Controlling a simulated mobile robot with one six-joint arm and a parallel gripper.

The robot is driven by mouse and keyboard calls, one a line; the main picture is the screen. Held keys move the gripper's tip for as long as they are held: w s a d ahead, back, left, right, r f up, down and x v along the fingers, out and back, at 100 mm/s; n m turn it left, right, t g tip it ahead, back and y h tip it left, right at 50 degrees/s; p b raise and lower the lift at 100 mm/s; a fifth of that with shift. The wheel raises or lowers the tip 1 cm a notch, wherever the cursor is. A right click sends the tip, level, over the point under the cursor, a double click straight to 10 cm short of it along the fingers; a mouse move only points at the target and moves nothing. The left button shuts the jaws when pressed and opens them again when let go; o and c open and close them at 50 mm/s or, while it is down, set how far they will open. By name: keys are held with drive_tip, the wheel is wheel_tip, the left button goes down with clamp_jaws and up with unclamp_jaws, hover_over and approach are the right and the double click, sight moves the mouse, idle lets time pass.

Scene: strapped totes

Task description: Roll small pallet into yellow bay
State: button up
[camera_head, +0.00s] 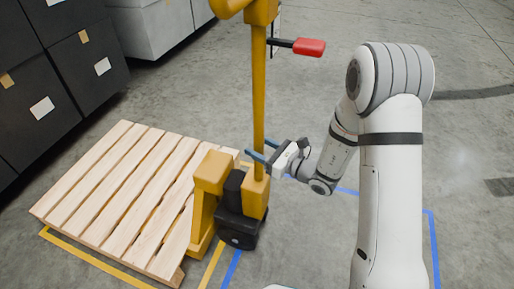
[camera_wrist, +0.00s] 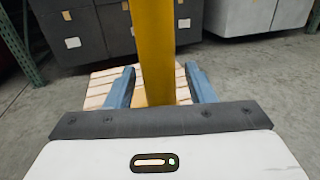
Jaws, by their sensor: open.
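The small wooden pallet (camera_head: 122,190) lies at the left, by the forks of a yellow pallet jack (camera_head: 212,172). The jack's upright yellow post (camera_head: 259,100) rises beside it, with a black base below. Yellow floor lines (camera_head: 95,260) of the bay show along the pallet's near side and right of it; the far side is hidden. My gripper (camera_head: 263,150) is open, its blue fingers on either side of the post. In the wrist view the post (camera_wrist: 153,50) stands between the fingers, with gaps visible; pallet slats (camera_wrist: 105,88) show behind.
Black stacked totes (camera_head: 45,85) with labels stand at the left, beyond the pallet. Grey totes (camera_head: 155,25) stand at the back. A red-handled lever (camera_head: 308,47) sticks out from the jack. Blue floor lines (camera_head: 432,245) run at the right; the floor there is clear.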

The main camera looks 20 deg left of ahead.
drive_tip(key=shift+a, duration=0.1)
drive_tip(key=shift+c, duration=0.6)
drive_tip(key=shift+w, duration=0.1)
clamp_jaws()
